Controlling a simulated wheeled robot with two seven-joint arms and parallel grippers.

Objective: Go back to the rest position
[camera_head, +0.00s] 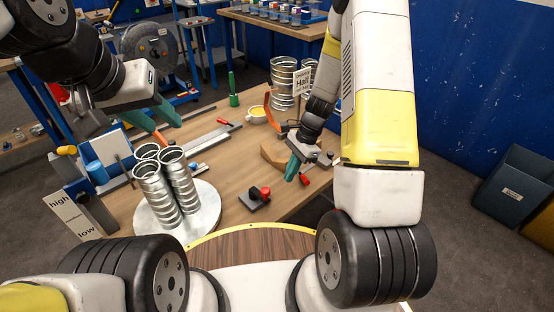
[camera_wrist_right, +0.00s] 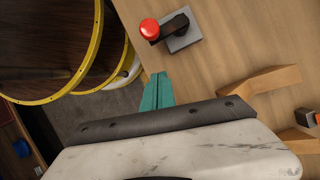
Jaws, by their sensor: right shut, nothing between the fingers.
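My left gripper (camera_head: 154,116) is at the left over the workbench, with its two teal fingers apart and nothing seen between them. It is above and behind a group of silver spiral duct pieces (camera_head: 180,184). My right gripper (camera_head: 291,168) hangs over the right part of the bench, pointing down, with teal fingers shut and empty. The right wrist view also shows its closed fingers (camera_wrist_right: 157,92). They are near a red-knobbed black device (camera_head: 259,196), apart from it in the head view.
The duct pieces stand on a round silver plate (camera_head: 202,218) on the wooden bench (camera_head: 228,160). More duct pieces (camera_head: 284,84) stand at the back right. A yellow-filled cup (camera_head: 257,114), a green-handled tool (camera_head: 233,98) and brown wooden blocks (camera_wrist_right: 262,80) are also on the bench.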

